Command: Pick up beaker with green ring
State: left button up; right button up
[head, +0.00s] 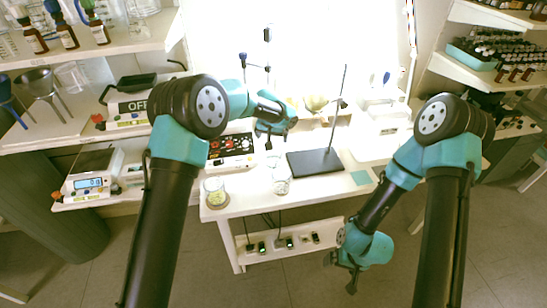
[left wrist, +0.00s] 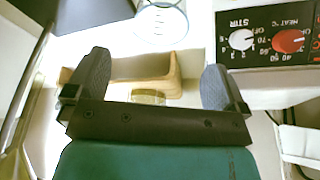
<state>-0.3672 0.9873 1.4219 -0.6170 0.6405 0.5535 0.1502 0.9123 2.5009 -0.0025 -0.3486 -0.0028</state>
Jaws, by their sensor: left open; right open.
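Two glass beakers stand near the front edge of the white bench in the head view. The left beaker (head: 214,186) sits on a round tan coaster and has a greenish tint low down. The right beaker (head: 282,181) is clear; its ring colour is too small to tell. A clear glass beaker (left wrist: 161,22) also shows at the top of the left wrist view, beyond my fingertips. My left gripper (head: 270,140) is above the bench, behind the right beaker; its open, empty fingers (left wrist: 155,80) show in the wrist view. My right gripper (head: 343,271) is open, low in front of the bench.
The stirrer hotplate (head: 231,150) stands left of my left gripper. A stand with a dark base (head: 314,162) and upright rod is to the right. A tan wooden piece (left wrist: 172,75) lies beyond the left fingers. Shelves with bottles flank both sides.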

pick_arm(q)
send_near(274, 149)
jog(key=shift+s+d+f, duration=0.1)
jog(key=shift+s+f, duration=0.15)
jog(key=shift+f, duration=0.35)
jog(key=shift+s+d+f, duration=0.1)
jog(key=shift+s+f, duration=0.15)
jog(key=shift+f, duration=0.4)
jog(key=shift+x, duration=2.55)
jog(key=shift+s+a, duration=0.1)
jog(key=c, duration=1.1)
